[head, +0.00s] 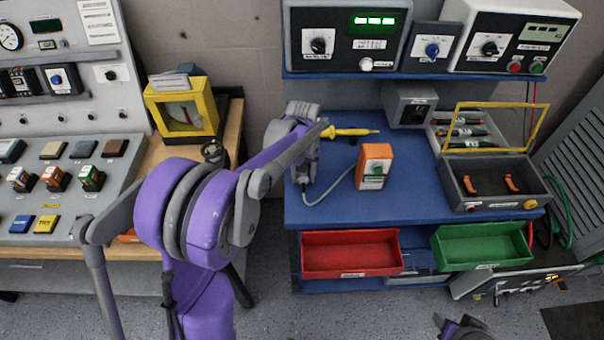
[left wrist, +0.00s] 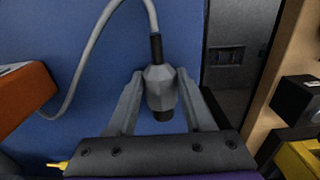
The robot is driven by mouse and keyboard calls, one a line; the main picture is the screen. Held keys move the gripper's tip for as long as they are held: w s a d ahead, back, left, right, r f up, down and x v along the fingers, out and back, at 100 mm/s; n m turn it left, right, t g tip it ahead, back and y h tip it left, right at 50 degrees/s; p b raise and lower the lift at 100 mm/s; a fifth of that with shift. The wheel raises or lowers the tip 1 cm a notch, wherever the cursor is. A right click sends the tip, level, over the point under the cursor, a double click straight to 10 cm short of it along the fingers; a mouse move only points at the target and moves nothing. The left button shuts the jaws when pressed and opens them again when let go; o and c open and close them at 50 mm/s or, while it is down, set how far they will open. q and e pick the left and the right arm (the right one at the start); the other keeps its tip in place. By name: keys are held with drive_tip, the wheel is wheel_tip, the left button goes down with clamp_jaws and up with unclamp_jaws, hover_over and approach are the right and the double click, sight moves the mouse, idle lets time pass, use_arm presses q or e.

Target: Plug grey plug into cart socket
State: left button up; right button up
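The grey plug (left wrist: 159,84) is between the fingertips of my left gripper (left wrist: 160,88) in the left wrist view, and both tips appear to touch its sides. Its cable leaves the far end and curves to the orange box (head: 374,166), which stands on the blue bench (head: 330,210). In the head view my left gripper (head: 305,172) is over the bench's left end, and the arm largely hides the plug. A small purple and grey part of my right arm shows at the bottom edge; its fingers cannot be made out. I cannot tell which fitting is the cart socket.
A yellow probe (head: 350,131) lies just right of my left gripper. A grey box with a dark front (head: 409,104) and an open grey tray (head: 495,184) are further right. Red (head: 351,254) and green (head: 482,246) drawers stick out below. A grey unit (head: 515,283) stands at lower right.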

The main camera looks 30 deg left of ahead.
use_arm(q)
drive_tip(key=c, duration=0.5)
drive_tip(key=shift+r+p, duration=1.3)
drive_tip(key=shift+r, duration=1.75)
use_arm(e)
drive_tip(key=r, duration=0.1)
drive_tip(key=w+r, duration=0.1)
drive_tip(key=r, duration=0.1)
drive_tip(key=shift+w+r, duration=0.3)
drive_tip(key=shift+r, duration=0.05)
use_arm(q)
drive_tip(key=shift+f, duration=0.1)
use_arm(e)
drive_tip(key=shift+s, duration=0.1)
